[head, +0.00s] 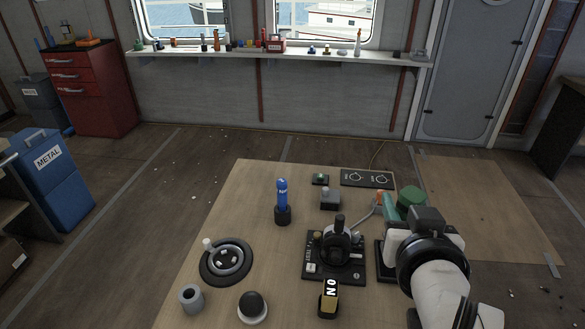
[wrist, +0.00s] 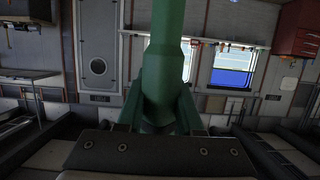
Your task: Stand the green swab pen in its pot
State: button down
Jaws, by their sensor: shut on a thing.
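My gripper (wrist: 158,118) is shut on the green swab pen (wrist: 163,60), which fills the middle of the wrist view and runs up out of its top edge. In the head view the green pen (head: 410,196) shows as a short, thick green end beyond my gripper, at the right of the table; the rest is hidden by the arm. A grey open pot (head: 191,298) with a dark hollow stands at the table's front left, well apart from the pen. A blue pen (head: 282,190) stands upright in a black pot (head: 283,216) near the table's middle.
A joystick panel (head: 318,268) sits at the table's centre right, with a teal-and-orange item (head: 391,212) beside it, partly hidden by my arm. A round dial (head: 226,262), black knob (head: 253,306) and yellow-black rocker (head: 328,298) stand nearer. Bare wood lies left of the blue pen.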

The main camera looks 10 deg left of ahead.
jog(key=w+a+f+n+g+y, duration=0.1)
jog(key=w+a+f+n+y, duration=0.15)
jog(key=a, duration=0.55)
jog(key=w+a+f+n+g+y, duration=0.1)
jog(key=w+a+f+n+y, duration=0.15)
jog(key=a, duration=0.55)
jog(key=w+a+f+n+g+y, duration=0.1)
jog(key=w+a+f+n+y, duration=0.15)
jog(key=a, duration=0.55)
jog(key=s+a+f+n+g+y, duration=0.1)
jog(key=s+a+f, duration=0.1)
jog(key=a, duration=0.4)
jog(key=s+a+f+n+g+y, duration=0.1)
jog(key=s+a+f+n+y, duration=0.1)
jog(key=a+f, duration=0.2)
jog(key=s+a+f+n+g+y, duration=0.1)
jog(key=a+f, duration=0.3)
jog(key=a, duration=0.5)
jog(key=shift+s+a+g+y, duration=0.2)
jog(key=shift+s+g+y, duration=0.4)
jog(key=shift+s, duration=0.15)
jog(key=shift+n, duration=0.25)
notch_tip(320, 180, down, 6)
jog(key=shift+f, duration=0.25)
jog(key=shift+f, duration=2.5)
